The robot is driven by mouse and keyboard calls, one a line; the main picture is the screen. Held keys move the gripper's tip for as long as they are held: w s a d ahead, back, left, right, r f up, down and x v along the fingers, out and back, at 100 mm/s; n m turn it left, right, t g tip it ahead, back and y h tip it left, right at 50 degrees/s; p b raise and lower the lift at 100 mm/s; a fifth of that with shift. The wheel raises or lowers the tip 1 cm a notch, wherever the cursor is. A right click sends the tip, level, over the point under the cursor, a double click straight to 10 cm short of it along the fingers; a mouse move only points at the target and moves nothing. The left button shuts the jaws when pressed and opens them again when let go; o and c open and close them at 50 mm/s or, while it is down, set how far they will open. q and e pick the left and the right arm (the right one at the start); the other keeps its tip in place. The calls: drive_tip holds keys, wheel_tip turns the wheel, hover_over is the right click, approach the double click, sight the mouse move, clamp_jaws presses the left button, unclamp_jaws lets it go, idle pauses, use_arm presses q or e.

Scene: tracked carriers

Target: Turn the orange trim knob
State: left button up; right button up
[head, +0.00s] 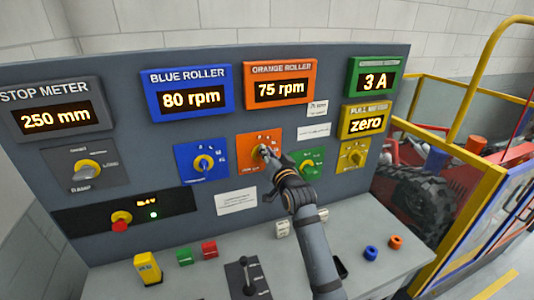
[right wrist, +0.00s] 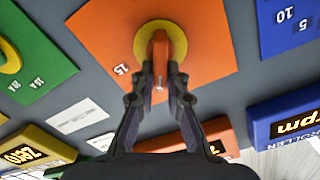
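The orange trim knob (right wrist: 160,48) has an orange grip bar on a yellow disc, set in an orange dial plate (right wrist: 105,40). In the head view the plate (head: 247,155) is in the middle of the console, and my right gripper covers most of the knob. My right gripper (right wrist: 160,76) reaches the knob from the front. Its two fingertips close in on both sides of the grip bar and appear to touch it. The orange roller display (head: 280,90) above reads 75 rpm. My left gripper is not in view.
A blue dial (head: 203,163) is left of the orange plate; a green dial (head: 311,165) is close on the right, partly behind my right arm. A red stop button (head: 120,226) is lower left. Several small blocks and a joystick (head: 245,275) stand on the ledge.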

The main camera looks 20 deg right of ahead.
drive_tip(key=o, duration=0.3)
drive_tip(key=shift+o, duration=0.2)
drive_tip(key=s, duration=1.2)
drive_tip(key=shift+d, duration=0.2)
drive_tip(key=shift+f, duration=0.1)
